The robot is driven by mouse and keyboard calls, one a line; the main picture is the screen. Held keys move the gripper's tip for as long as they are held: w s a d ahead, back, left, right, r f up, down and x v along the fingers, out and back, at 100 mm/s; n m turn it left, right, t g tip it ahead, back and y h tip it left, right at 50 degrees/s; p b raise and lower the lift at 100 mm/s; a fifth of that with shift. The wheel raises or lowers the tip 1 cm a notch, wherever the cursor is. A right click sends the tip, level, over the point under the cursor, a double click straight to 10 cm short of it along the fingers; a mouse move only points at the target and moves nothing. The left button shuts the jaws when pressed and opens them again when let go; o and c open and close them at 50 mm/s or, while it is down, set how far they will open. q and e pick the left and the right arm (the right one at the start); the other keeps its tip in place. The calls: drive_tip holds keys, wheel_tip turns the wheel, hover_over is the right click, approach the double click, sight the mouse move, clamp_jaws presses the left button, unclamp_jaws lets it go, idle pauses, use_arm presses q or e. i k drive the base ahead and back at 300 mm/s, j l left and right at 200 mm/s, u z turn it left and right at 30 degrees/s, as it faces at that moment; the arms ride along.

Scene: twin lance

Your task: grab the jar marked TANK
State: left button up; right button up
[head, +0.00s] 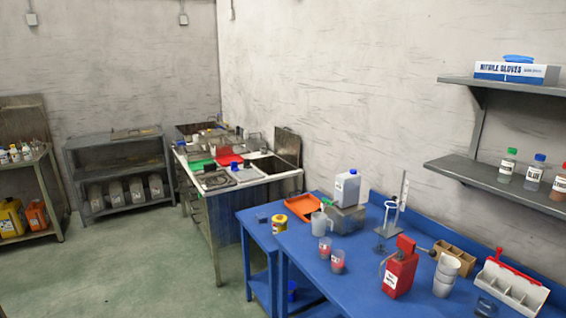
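I cannot read the word TANK on any jar in the head view. Two small jars or cups with red contents and white labels, one (325,248) behind the other (338,262), stand on the blue table (345,290); their lettering is too small to read. A yellow container with a dark top (279,223) stands at the table's far left. On the wall shelf stand a green-capped bottle (507,167), a blue-capped bottle (535,173) and a reddish bottle (559,187) cut by the picture edge. Neither of my grippers is in view.
The table also holds a red can (400,270), white cups (447,274), a blue-capped jug (347,190), an orange tray (302,207), a stand (396,222) and a white rack (511,287). A sink bench (240,180) stands beyond. The green floor at left is clear.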

sight(325, 249)
drive_tip(key=i+j+z, duration=0.25)
drive_tip(key=i+j, duration=0.2)
drive_tip(key=i, duration=0.15)
drive_tip(key=i+j+z, duration=0.25)
drive_tip(key=i+j, duration=0.3)
